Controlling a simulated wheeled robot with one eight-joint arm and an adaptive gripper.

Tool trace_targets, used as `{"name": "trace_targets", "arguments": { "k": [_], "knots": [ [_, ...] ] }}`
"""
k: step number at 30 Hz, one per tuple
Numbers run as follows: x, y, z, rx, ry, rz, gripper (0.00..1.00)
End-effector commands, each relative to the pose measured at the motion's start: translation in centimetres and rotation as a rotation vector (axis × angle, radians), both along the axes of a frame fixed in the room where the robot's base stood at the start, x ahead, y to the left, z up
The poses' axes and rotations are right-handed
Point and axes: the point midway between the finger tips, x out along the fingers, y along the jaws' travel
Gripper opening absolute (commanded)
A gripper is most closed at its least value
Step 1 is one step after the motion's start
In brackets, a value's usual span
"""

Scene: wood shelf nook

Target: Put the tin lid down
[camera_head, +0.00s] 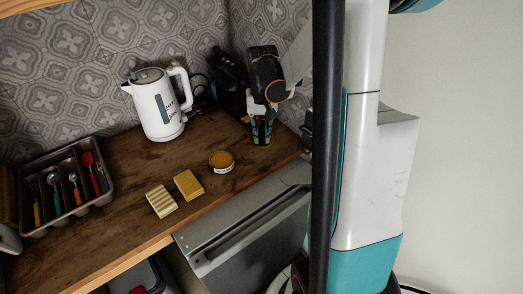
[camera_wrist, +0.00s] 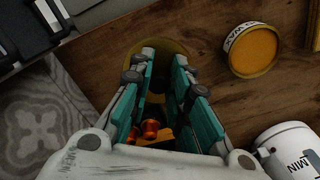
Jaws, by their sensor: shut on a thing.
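My gripper (camera_head: 261,135) points down over the right end of the wooden counter. In the wrist view, my gripper (camera_wrist: 164,58) is shut on a round, dull yellow tin lid (camera_wrist: 166,44). The fingers hide much of the lid. I cannot tell whether the lid touches the counter or hangs just above it. An open round tin (camera_head: 222,161) with an amber filling stands apart from the gripper, to its left in the head view. The tin (camera_wrist: 252,50) is at upper right in the wrist view, with lettering on its side.
A white kettle (camera_head: 159,107) stands near the back wall. A yellow box (camera_head: 188,185) and a striped box (camera_head: 161,201) lie near the counter's front edge. A cutlery tray (camera_head: 40,172) is at left. A dark appliance (camera_head: 229,75) stands behind my gripper. Bare wood separates these things.

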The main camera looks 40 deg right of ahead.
Motion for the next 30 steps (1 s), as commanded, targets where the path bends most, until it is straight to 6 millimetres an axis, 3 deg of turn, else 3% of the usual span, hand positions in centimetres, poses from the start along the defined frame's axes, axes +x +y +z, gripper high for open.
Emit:
{"name": "trace_targets", "arguments": {
  "k": [1,9,17,29,30],
  "knots": [
    [0.0,0.0,-1.0,0.0,0.0,0.0,0.0],
    [0.0,0.0,-2.7,0.0,0.0,0.0,0.0],
    [0.0,0.0,-6.2,0.0,0.0,0.0,0.0],
    [0.0,0.0,-6.7,0.0,0.0,0.0,0.0],
    [0.0,0.0,-6.6,0.0,0.0,0.0,0.24]
  ]
}}
